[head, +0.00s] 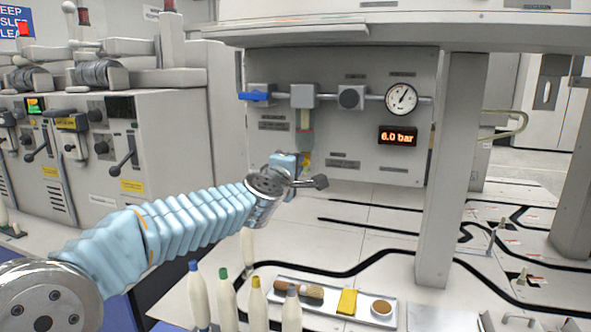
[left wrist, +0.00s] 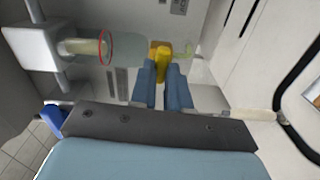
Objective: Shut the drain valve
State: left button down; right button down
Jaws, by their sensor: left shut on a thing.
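The yellow drain valve (head: 305,159) is under the clear filter bowl (head: 305,138) on the grey air panel. In the left wrist view the yellow valve (left wrist: 161,60) sits at the end of the bowl (left wrist: 128,49), which has a red ring. A pale greenish spout (left wrist: 184,51) extends beyond it. My left gripper (head: 298,163) is at the valve, its two blue fingers (left wrist: 161,84) shut on the yellow part. The fingers hide some of it, and I cannot tell whether the valve is open or shut. My right gripper is not in view.
The panel carries a blue lever (head: 257,96), a round gauge (head: 401,99) and a display (head: 398,135) reading 6.0 bar. A grey post (head: 450,170) stands at right. Bobbins (head: 255,300) and a tray (head: 392,319) with a brush are below my arm.

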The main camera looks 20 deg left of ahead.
pick_arm(q)
jog(key=shift+f+n, duration=0.1)
jog(key=shift+n, duration=0.4)
jog(key=c, duration=1.1)
grip_release()
jog(key=s, duration=1.3)
jog(key=shift+s+a, duration=0.25)
jog(key=shift+s, duration=0.15)
